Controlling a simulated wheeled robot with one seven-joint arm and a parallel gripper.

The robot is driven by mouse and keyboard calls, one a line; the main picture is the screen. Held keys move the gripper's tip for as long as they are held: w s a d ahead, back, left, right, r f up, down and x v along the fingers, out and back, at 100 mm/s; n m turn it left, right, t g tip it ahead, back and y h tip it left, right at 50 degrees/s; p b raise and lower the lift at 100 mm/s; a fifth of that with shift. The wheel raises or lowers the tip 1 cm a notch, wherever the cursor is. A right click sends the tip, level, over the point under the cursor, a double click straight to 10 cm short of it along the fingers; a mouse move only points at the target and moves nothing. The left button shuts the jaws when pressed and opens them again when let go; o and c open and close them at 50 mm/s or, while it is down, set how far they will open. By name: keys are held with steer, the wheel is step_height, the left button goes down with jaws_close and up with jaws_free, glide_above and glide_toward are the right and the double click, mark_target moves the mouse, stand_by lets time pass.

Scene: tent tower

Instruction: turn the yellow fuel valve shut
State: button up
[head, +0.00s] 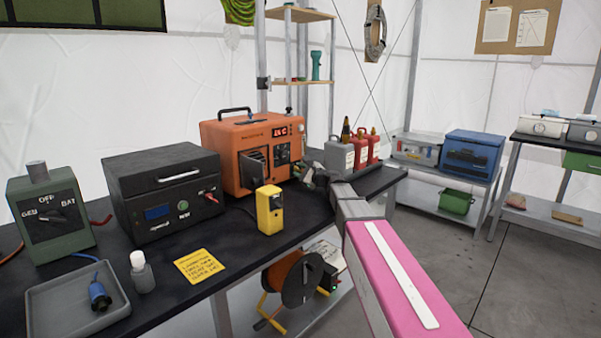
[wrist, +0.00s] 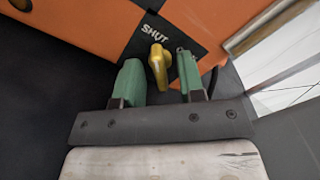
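The yellow fuel valve (wrist: 158,62) sits on a black plate marked SHUT (wrist: 157,33) on the side of the orange generator (head: 222,140). In the wrist view my gripper (wrist: 160,78) is open. One green finger is left of the yellow handle and the other is right of it. The right finger is closer to the handle; I cannot tell whether it touches. In the head view my gripper (head: 313,178) is at the generator's right side, and I cannot make out the valve there.
A grey can (head: 338,157) and red bottles (head: 366,149) stand just behind my gripper. A yellow handheld device (head: 269,210) and a black power box (head: 160,195) stand on the black bench (head: 225,235). Open floor lies to the right.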

steer(key=v, duration=1)
steer(key=shift+s+d, duration=0.1)
steer(key=shift+s, duration=0.05)
steer(key=shift+s+d, duration=0.15)
steer(key=shift+d, duration=0.05)
steer(key=shift+d, duration=0.1)
